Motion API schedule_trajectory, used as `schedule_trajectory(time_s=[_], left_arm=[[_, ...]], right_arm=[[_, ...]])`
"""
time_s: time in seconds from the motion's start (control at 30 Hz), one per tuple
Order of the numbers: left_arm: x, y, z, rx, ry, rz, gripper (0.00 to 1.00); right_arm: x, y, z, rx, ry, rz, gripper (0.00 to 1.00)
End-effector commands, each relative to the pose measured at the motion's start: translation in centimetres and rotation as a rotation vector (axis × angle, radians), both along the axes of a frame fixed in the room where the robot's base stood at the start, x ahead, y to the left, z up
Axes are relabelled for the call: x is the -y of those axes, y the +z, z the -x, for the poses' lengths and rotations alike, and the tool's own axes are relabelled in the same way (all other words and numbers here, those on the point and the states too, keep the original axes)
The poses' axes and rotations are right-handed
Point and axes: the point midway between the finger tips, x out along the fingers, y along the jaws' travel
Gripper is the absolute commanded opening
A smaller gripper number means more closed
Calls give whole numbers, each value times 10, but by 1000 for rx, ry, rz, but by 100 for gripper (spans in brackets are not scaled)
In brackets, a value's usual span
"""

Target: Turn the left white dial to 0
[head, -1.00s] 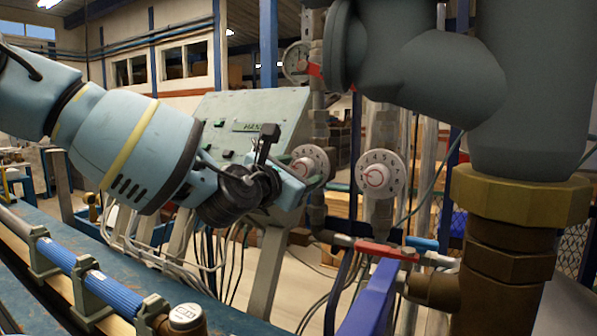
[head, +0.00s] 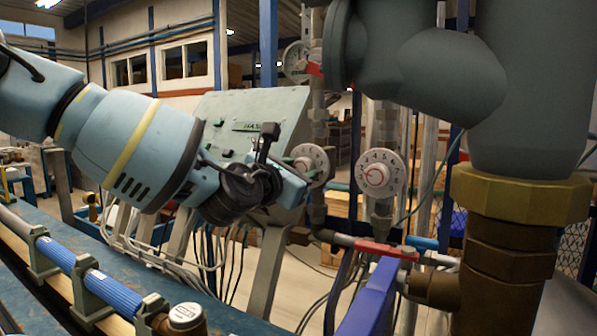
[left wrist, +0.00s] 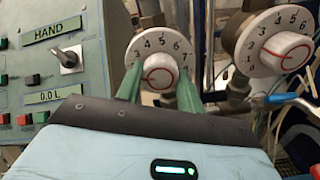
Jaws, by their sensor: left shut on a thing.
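The left white dial (head: 309,163) is a round plate with dark numerals around its edge and a white knob in its middle. In the left wrist view the left dial (left wrist: 159,45) shows numerals from about 3 to 7 along its upper part. Its knob (left wrist: 160,75) has red markings; the number they point to is unclear. My left gripper (head: 299,174) has its fingers at this knob. In the left wrist view the green fingers of my left gripper (left wrist: 159,84) stand on either side of the knob, shut on it. The lower dial face is hidden. My right gripper is not in view.
A second white dial (head: 381,174) with a red-marked knob is close to the right. A green control panel (head: 255,115) stands behind my left arm. Thick grey pipework (head: 450,80) with a brass collar (head: 520,197) fills the right. A red valve handle (head: 385,250) is below.

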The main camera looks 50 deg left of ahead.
Motion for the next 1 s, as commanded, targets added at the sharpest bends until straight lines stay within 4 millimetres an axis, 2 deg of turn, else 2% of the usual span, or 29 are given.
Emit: schedule_trajectory(time_s=[0.27, 1.0], left_arm=[[0, -2, -1, 48, -1, 158, 15], [1, -1, -1, 248, -1, 785, 15]], right_arm=[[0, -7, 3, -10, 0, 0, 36], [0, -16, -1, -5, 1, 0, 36]])
